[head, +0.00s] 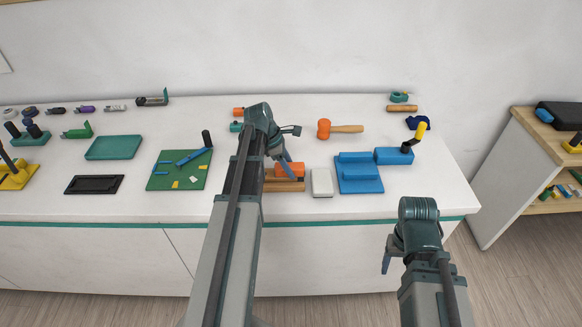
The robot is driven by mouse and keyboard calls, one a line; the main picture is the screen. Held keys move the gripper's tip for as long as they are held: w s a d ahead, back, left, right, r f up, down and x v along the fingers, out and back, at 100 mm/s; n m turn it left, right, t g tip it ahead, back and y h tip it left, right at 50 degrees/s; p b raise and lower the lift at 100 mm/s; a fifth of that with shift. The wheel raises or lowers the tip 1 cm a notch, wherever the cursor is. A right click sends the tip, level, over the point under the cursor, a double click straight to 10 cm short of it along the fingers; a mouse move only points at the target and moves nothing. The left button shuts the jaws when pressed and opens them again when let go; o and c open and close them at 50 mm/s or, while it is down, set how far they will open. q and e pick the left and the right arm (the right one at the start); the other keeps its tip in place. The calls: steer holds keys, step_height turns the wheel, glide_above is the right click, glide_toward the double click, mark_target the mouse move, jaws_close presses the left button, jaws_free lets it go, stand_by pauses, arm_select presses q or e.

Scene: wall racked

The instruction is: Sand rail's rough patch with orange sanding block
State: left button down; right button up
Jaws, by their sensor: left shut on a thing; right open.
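The orange sanding block (296,168) is at the middle of the bench, partly hidden by my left gripper. My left gripper (287,168) is shut on the block. The brown wooden rail (284,187) lies directly below and in front of the block. The block appears to be on or just above the rail; I cannot tell whether they touch. The rail's left part is behind my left arm, and I cannot make out its rough patch. My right gripper (388,262) is open and empty, in front of the bench edge and away from the rail.
A pale grey block (321,182) stands close to the rail's right end, with a blue fixture (358,172) beyond it. An orange mallet (324,128) lies behind. A green board (161,181) is to the left. The white bench front strip is mostly clear.

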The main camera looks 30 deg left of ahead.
mark_target(280, 167)
arm_select(q)
steer(key=shift+s+a, duration=0.35)
steer(key=shift+a, duration=0.25)
steer(key=shift+s+a, duration=0.45)
steer(key=shift+a, duration=0.3)
steer(key=shift+s+a, duration=0.4)
steer(key=shift+a, duration=0.35)
steer(key=shift+w+d+r, duration=0.1)
steer(key=shift+w+d, duration=0.35)
steer(key=shift+d, duration=0.3)
steer(key=shift+w+d, duration=0.45)
steer(key=shift+d, duration=0.35)
steer(key=shift+d, duration=0.1)
steer(key=shift+w+d, duration=0.3)
steer(key=shift+d, duration=0.35)
